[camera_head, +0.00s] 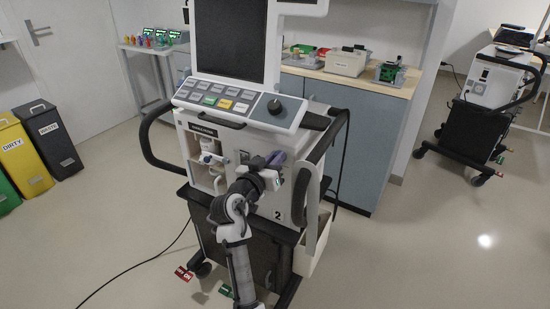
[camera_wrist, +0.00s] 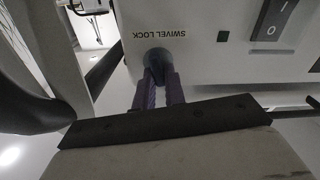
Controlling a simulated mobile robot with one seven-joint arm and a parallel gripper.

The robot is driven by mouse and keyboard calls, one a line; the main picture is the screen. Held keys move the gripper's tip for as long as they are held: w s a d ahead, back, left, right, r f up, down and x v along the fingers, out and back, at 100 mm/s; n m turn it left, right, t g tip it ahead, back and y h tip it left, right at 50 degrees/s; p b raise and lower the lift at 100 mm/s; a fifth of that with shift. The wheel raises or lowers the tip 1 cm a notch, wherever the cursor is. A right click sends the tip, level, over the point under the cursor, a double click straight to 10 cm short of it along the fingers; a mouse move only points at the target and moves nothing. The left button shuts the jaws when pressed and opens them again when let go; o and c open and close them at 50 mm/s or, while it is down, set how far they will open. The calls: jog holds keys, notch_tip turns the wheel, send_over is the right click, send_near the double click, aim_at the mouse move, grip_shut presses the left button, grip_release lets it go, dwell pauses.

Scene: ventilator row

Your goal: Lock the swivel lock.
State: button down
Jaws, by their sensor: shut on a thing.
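The swivel lock (camera_wrist: 155,56) is a dark, blue-grey round knob on the white ventilator panel in the wrist view, under the upside-down label "SWIVEL LOCK". My gripper (camera_wrist: 158,82) is shut on the knob, with its two purple fingers on either side of it. The fingers hide part of the knob, so I cannot tell its turn position. In the head view my gripper (camera_head: 277,160) reaches the right part of the ventilator's front (camera_head: 232,137), below the button panel. The knob is not clear there behind my gripper.
The ventilator's black side handle (camera_head: 152,145) curves out at left. Red pedals (camera_head: 184,273) sit near the floor. A counter (camera_head: 345,85) stands behind; floor at left is mostly clear.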

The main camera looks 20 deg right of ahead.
jog(key=shift+w+a+f+n+p, duration=0.15)
jog(key=shift+n+p, duration=1.35)
jog(key=shift+n, duration=1.1)
jog(key=shift+w+a+f+n+p, duration=0.15)
jog(key=shift+n+p, duration=1.3)
jog(key=shift+n, duration=1.15)
jog(key=shift+f+n+p, duration=0.15)
jog(key=shift+n+p, duration=1.35)
jog(key=shift+n, duration=1.1)
jog(key=c, duration=1.5)
grip_release()
jog(key=shift+o, duration=0.2)
